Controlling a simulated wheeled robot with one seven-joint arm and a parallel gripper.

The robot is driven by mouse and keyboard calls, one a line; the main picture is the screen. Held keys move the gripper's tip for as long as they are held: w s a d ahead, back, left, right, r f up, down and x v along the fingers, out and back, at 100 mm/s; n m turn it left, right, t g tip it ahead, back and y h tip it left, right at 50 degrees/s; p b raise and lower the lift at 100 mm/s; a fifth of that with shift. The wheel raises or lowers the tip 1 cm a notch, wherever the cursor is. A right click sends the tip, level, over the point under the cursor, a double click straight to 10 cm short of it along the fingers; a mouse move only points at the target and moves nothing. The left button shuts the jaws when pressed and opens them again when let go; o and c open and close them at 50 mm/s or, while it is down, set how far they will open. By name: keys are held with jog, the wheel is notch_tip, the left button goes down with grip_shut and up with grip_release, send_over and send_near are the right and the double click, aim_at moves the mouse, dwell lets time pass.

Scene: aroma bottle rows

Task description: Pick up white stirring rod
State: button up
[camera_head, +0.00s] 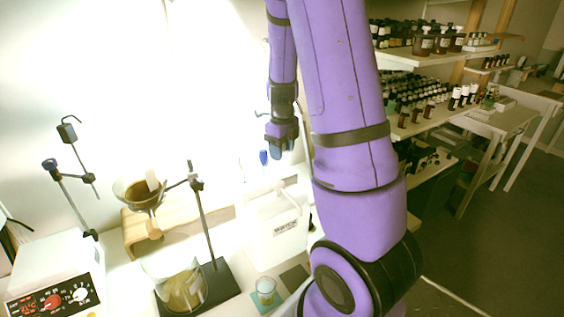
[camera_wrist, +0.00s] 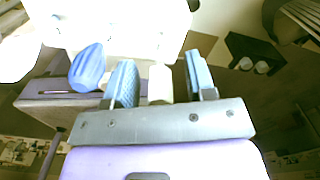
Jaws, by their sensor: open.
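My gripper (camera_wrist: 160,72) is open in the wrist view, with its two blue fingers apart. A short white rod-like piece (camera_wrist: 160,84) shows in the gap between the fingers, with space on either side. It may be the white stirring rod's end, but I cannot tell for sure. A blue ribbed knob (camera_wrist: 87,68) is just left of the left finger, outside the grip. In the head view my gripper (camera_head: 278,148) hangs down above the white device, close to a small blue knob (camera_head: 263,157). No white rod stands out against the bright wall there.
A white boxy device (camera_head: 283,236) stands below my gripper. Left of it are a stand (camera_head: 203,220) with a funnel (camera_head: 140,193), a glass flask (camera_head: 183,288) and a hotplate (camera_head: 62,270). A small beaker (camera_head: 265,291) is in front. Bottle shelves (camera_head: 420,60) are at the right.

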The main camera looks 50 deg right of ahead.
jog(key=c, duration=0.9)
notch_tip(320, 180, up, 10)
jog(key=shift+r, duration=0.1)
